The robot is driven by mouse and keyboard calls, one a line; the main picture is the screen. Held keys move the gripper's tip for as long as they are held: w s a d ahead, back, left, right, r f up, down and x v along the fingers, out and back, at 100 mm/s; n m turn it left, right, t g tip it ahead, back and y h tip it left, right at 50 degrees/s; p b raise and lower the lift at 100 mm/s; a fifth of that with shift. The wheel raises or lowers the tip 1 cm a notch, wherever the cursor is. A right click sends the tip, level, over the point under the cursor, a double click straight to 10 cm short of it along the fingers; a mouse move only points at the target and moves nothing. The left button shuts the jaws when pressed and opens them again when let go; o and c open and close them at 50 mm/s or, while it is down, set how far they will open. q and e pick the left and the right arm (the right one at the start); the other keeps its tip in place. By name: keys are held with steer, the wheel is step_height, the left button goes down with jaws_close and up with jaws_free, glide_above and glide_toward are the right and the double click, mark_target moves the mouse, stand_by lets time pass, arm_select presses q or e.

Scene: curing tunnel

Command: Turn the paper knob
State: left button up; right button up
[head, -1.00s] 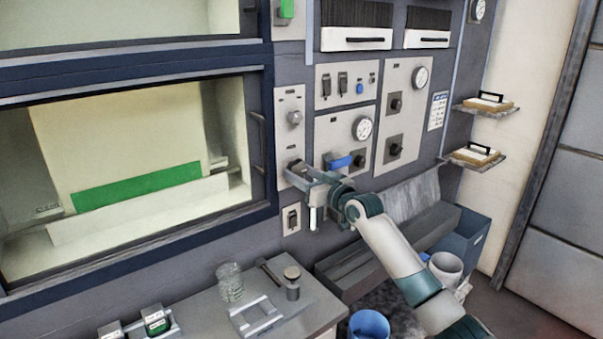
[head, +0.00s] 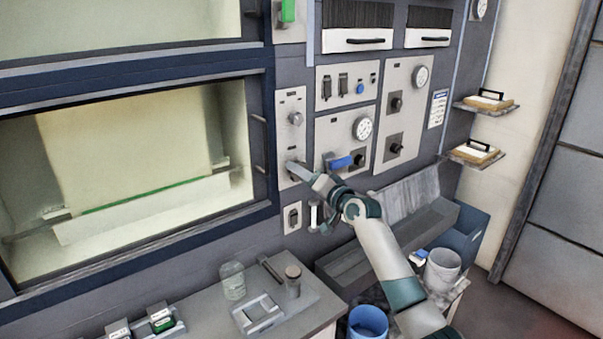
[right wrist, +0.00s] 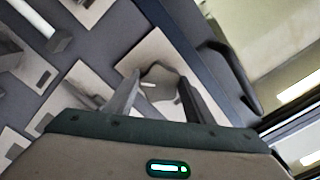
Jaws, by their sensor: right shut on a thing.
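My right gripper (head: 299,169) is at the lower part of the narrow light panel (head: 291,96) beside the lower window. In the right wrist view, its two fingers (right wrist: 160,98) are on either side of a pale grey faceted knob (right wrist: 160,76), shut on it. In the head view this knob is mostly hidden by the gripper. Behind the window hangs a pale sheet of paper (head: 125,150). A thin green line (head: 145,195) shows at its lower edge, just above a white bar (head: 145,210). My left gripper is not in view.
A silver knob (head: 295,118) sits higher on the same panel. A dark window handle (right wrist: 232,75) is close to the gripper. A jar (head: 232,281) stands on the counter below.

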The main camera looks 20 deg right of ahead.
stand_by(0.5)
steer(key=o, duration=1.1)
steer(key=shift+c, duration=0.2)
steer(key=shift+s, duration=0.1)
steer(key=b+v, duration=0.5)
steer(key=v, duration=1.2)
steer(key=shift+d, duration=0.1)
